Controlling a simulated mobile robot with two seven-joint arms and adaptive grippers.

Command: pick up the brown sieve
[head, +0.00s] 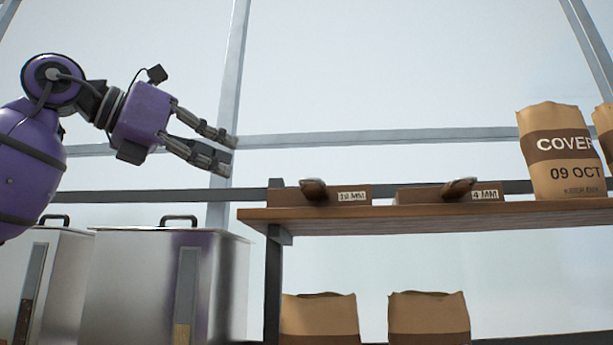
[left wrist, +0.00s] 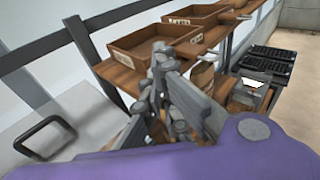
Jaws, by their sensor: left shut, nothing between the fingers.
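Two brown, shallow, box-like sieves with handles and white labels sit on a wooden shelf. The left one (head: 286,196), labelled 10 MM, also shows in the left wrist view (left wrist: 121,60) as the nearer tray. The right one (head: 418,196), labelled 4 MM, is the farther tray in the left wrist view (left wrist: 205,23). My left gripper (head: 228,153) is shut and empty, up and to the left of the 10 MM sieve and apart from it. In the left wrist view its fingers (left wrist: 166,66) overlap the near sieve's edge. My right gripper is not in view.
The wooden shelf (head: 350,217) also bears a paper bag (head: 565,175) marked COVER. More paper bags (head: 318,318) stand below it. Metal bins (head: 150,265) with black handles stand below my left arm. The air above the sieves is clear.

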